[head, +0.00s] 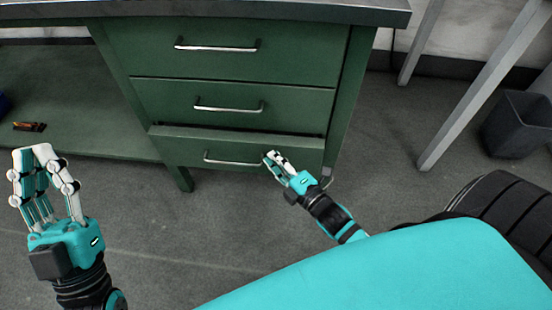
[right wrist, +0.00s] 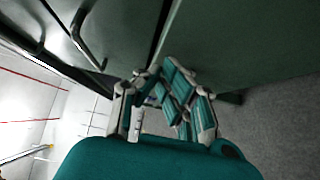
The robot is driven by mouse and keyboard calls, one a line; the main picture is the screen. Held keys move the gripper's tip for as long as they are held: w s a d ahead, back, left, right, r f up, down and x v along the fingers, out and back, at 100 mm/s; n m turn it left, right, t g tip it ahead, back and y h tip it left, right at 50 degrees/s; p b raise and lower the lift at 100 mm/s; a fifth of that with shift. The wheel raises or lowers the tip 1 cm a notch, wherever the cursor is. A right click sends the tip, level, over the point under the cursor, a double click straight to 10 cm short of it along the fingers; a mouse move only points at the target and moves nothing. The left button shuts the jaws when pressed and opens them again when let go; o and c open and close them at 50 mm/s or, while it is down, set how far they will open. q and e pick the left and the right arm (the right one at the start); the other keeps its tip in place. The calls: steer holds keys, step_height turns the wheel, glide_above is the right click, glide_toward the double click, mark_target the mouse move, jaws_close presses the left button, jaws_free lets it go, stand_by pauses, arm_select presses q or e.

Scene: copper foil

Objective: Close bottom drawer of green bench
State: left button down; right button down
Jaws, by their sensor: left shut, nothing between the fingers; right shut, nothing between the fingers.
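The green bench (head: 228,50) has three drawers with silver handles. The bottom drawer (head: 190,153) stands partly open, its front forward of the two shut drawers above and a gap showing along its top edge. My right gripper (head: 270,157) is shut and empty at the right end of the bottom drawer's front, right of its handle (head: 232,162). In the right wrist view the right gripper's fingers (right wrist: 160,80) are close to the green drawer fronts; whether they touch is unclear. My left gripper (head: 36,152) is shut and empty, raised at the left, away from the drawers.
A dark waste bin (head: 518,124) and grey table legs (head: 475,95) stand at the right. A low green shelf (head: 75,110) with a small dark orange item (head: 29,127) is at the left. The grey floor before the drawers is clear.

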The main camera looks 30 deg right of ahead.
mark_target(283, 147)
arm_select(q)
steer(key=shift+s+r+t, duration=0.3)
steer(key=shift+s+r, duration=0.05)
steer(key=shift+s, duration=0.05)
arm_select(e)
steer(key=shift+w+d, duration=0.2)
steer(key=shift+w, duration=0.1)
steer(key=w+d, duration=0.1)
steer(key=w, duration=0.1)
steer(key=w+d, duration=0.1)
steer(key=w, duration=0.1)
steer(key=shift+d, duration=0.35)
arm_select(q)
steer(key=shift+w+f+g, duration=0.35)
steer(key=shift+w+g, duration=0.05)
arm_select(e)
steer(key=shift+w+r, duration=0.1)
arm_select(q)
steer(key=shift+a, duration=0.1)
arm_select(e)
steer(key=shift+d, duration=0.15)
